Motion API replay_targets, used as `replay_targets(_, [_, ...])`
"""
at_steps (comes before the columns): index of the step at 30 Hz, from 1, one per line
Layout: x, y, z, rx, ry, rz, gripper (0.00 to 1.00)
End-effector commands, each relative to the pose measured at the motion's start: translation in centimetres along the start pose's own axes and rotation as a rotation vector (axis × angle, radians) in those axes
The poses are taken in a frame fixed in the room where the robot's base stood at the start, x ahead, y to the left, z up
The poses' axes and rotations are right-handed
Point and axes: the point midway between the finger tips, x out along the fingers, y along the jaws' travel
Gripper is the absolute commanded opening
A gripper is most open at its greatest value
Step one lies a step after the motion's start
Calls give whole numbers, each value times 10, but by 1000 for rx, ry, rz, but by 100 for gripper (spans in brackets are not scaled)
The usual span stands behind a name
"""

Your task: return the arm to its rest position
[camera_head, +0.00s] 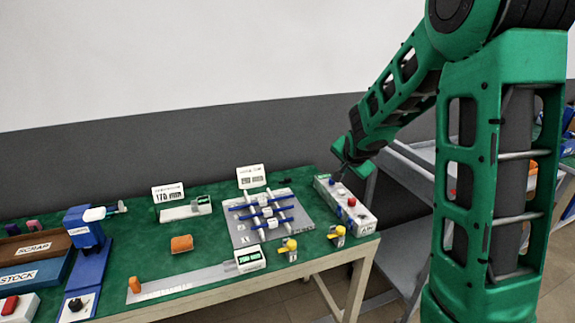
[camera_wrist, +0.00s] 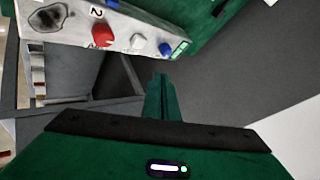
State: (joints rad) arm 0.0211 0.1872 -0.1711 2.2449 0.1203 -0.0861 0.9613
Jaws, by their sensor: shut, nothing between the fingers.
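My green arm fills the right of the head view and reaches left over the table's right end. My gripper (camera_head: 345,163) is above and behind the white control box, apart from it. In the wrist view my gripper (camera_wrist: 160,97) shows as a narrow green form with its fingers together and nothing between them. The white control box (camera_head: 345,207) has a red button and a blue button.
The green-topped table (camera_head: 120,259) carries a grey board (camera_head: 272,239) with blue bars, yellow valves (camera_head: 288,246), an orange block (camera_head: 181,244), a STOCK tray (camera_head: 30,279) and a SCRAP tray (camera_head: 35,248). A grey cart (camera_head: 405,172) stands right of the table. A grey wall is behind.

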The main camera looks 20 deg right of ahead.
Motion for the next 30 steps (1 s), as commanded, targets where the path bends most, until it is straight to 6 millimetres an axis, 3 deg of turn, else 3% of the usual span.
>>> replay_targets(5, [-8, 8, -2, -15, -7, 19, 0])
replay_targets(8, [-29, 29, -6, -59, -33, 70, 0])
replay_targets(14, [-100, 102, 0, -211, -162, 222, 0])
replay_targets(21, [-195, 189, 33, -389, -394, 345, 0])
replay_targets(27, [-266, 244, 71, -509, -598, 376, 0])
replay_targets(30, [-289, 261, 86, -550, -671, 374, 0])
